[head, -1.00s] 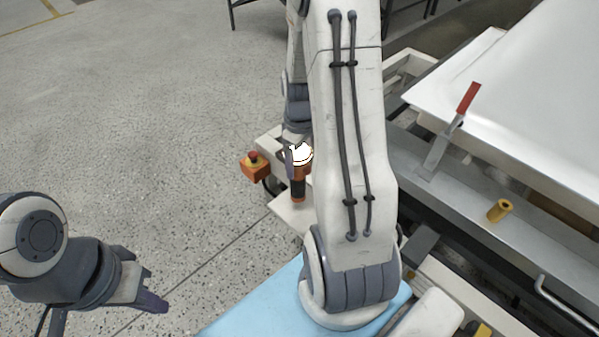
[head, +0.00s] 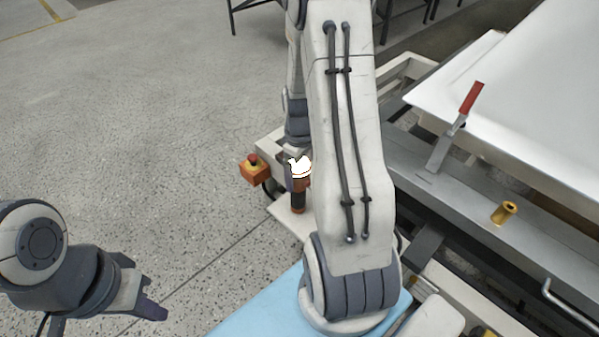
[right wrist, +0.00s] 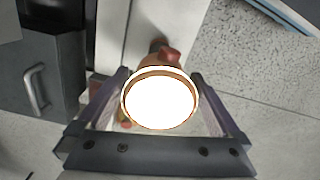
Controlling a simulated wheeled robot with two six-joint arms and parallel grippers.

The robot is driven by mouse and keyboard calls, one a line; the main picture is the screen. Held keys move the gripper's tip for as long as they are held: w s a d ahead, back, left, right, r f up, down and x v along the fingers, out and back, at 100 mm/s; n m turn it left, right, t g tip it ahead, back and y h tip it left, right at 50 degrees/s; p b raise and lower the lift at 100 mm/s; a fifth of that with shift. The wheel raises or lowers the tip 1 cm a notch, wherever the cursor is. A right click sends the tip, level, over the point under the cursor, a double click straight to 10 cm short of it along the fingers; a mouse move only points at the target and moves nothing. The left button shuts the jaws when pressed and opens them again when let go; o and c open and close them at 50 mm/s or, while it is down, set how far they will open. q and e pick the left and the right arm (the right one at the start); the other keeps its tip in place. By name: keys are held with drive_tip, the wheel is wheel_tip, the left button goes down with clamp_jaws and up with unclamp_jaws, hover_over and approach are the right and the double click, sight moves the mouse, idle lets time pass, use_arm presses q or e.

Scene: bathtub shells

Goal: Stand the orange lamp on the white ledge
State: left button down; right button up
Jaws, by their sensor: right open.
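The orange lamp (head: 299,184) is upright over the white ledge (head: 291,224), with a bright white top and a dark lower end. Its base appears to rest on the ledge. In the right wrist view, the lamp's glowing round face (right wrist: 160,101) fills the space between the fingers and hides most of its body. My right gripper (right wrist: 160,76) is open, with one finger on each side of the lamp. In the head view, my right arm partly hides that gripper. My left gripper (head: 148,288) is at the lower left, over the floor and away from the lamp; its jaw opening is unclear.
An orange box with a red button (head: 254,170) stands just left of the lamp. A red-handled lever (head: 452,135) and a brass-coloured cylinder (head: 504,213) are on the grey metal beam at right. A large white shell (head: 530,95) lies behind them. Open floor is at left.

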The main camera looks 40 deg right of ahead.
wheel_tip(320, 180, up, 12)
drive_tip(key=p, duration=0.4)
drive_tip(key=shift+r, duration=0.1)
drive_tip(key=s+a+r+n, duration=0.1)
drive_tip(key=a+r, duration=0.1)
drive_tip(key=a, duration=0.7)
drive_tip(key=s+a+r+n, duration=0.1)
drive_tip(key=a+r, duration=0.2)
drive_tip(key=a, duration=0.7)
drive_tip(key=s+a+r+n+y, duration=0.1)
drive_tip(key=s+a+r+n, duration=0.1)
drive_tip(key=s+a, duration=1)
drive_tip(key=shift+s+r, duration=0.2)
drive_tip(key=shift+s, duration=0.95)
wheel_tip(320, 180, up, 26)
drive_tip(key=p, duration=2.5)
drive_tip(key=shift+p, duration=0.4)
